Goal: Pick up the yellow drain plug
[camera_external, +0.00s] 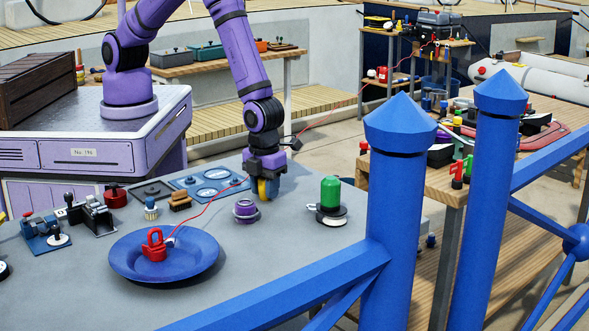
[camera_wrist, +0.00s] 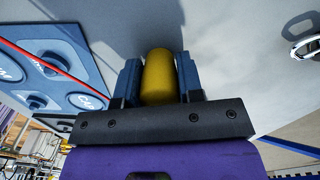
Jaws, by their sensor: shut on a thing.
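The yellow drain plug (camera_wrist: 159,76) is a rounded yellow piece held between the two blue fingers of my gripper (camera_wrist: 158,85) in the wrist view. In the external view my gripper (camera_external: 266,184) points down at the grey table, with the yellow plug (camera_external: 263,188) partly hidden between its fingers. The gripper is shut on the plug. The plug's lower end is close to the table top; I cannot tell whether it touches.
A purple round fitting (camera_external: 246,210) stands just in front of my gripper. A green-topped piece (camera_external: 330,194) is to the right. A blue plate (camera_external: 130,262) holds a red item (camera_external: 154,245) at the front left. A blue panel (camera_external: 209,181) lies left. Blue posts (camera_external: 397,200) stand in the foreground.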

